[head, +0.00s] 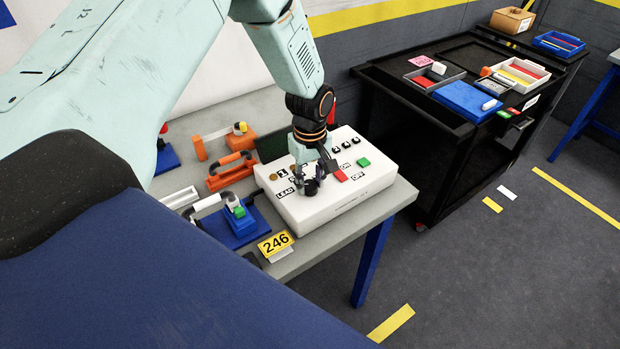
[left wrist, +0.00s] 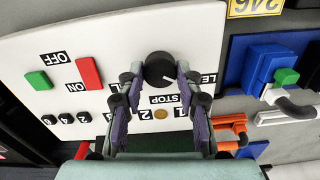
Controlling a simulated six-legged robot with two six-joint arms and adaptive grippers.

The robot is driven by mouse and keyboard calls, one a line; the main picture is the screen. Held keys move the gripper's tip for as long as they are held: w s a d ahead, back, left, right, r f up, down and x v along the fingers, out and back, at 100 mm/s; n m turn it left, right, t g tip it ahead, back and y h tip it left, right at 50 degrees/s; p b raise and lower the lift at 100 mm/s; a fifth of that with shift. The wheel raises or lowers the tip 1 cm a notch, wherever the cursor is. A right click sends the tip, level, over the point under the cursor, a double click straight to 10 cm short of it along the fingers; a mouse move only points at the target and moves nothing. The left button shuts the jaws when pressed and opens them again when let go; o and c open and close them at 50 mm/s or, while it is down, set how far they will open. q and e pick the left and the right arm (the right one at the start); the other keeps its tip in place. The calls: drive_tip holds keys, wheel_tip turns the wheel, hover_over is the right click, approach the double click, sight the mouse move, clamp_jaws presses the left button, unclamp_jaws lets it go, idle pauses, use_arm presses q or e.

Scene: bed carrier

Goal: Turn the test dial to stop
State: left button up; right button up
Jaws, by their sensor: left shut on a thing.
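The white test box (head: 345,198) lies on the grey bench. Its black test dial (left wrist: 158,65) has a white pointer mark that slants down and right in the left wrist view, between the LEAD label (left wrist: 209,78) and the STOP label (left wrist: 170,98). My left gripper (head: 309,178) reaches down onto the box from above. In the left wrist view its two fingers (left wrist: 161,78) sit on either side of the dial, shut on it. In the head view the gripper partly hides the dial. My right gripper is in neither view.
A red button (head: 341,176) and a green button (head: 363,162) stand beside the dial, near several small black knobs. A blue block fixture (head: 238,222), an orange handle (head: 230,172) and a yellow 246 sign (head: 275,244) are close by. A black cart (head: 420,105) stands behind right.

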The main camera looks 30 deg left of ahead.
sight(310, 184)
use_arm(q)
drive_tip(key=m, duration=0.2)
drive_tip(key=shift+r+m+p, duration=0.1)
drive_tip(key=shift+m+p, duration=0.2)
drive_tip(key=shift+m, duration=0.1)
drive_tip(key=m, duration=0.2)
drive_tip(key=shift+w+m, duration=0.1)
drive_tip(key=shift+m, duration=0.2)
drive_tip(key=m, duration=0.6)
drive_tip(key=o, duration=1.2)
drive_tip(key=shift+c, duration=0.2)
wheel_tip(310, 184, up, 12)
